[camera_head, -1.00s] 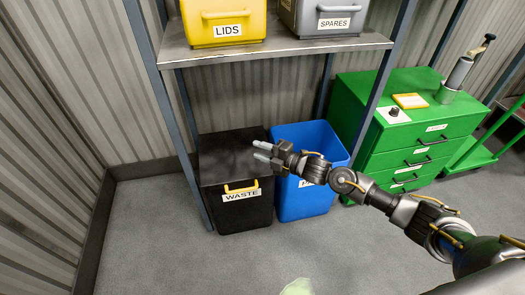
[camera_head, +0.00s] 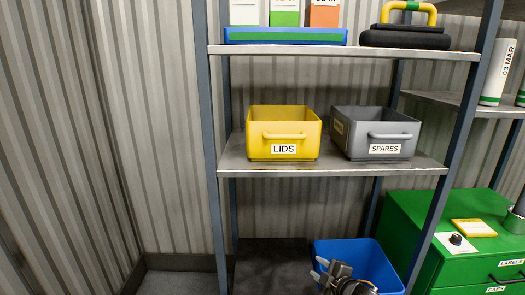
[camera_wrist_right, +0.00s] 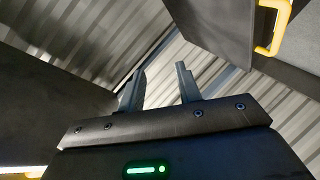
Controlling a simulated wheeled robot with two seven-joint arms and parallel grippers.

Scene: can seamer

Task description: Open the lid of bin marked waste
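The waste bin's dark lid (camera_head: 270,266) shows at the bottom of the head view, flat as far as I can see; its front and label are below the frame. My right gripper (camera_head: 319,269) is to the right of the lid, in front of the blue bin, with its fingertips apart and pointing left. In the right wrist view, the two fingers (camera_wrist_right: 160,88) are apart with nothing between them. A yellow handle (camera_wrist_right: 273,28) on a dark panel shows at upper right there, away from the fingers; it looks like the waste bin's. My left gripper is not in view.
A blue bin (camera_head: 362,255) stands right of the waste bin. Above them a shelf (camera_head: 237,158) holds a yellow LIDS box (camera_head: 284,130) and a grey SPARES box (camera_head: 375,133). Shelf posts flank the bins. A green cabinet (camera_head: 440,232) stands at right.

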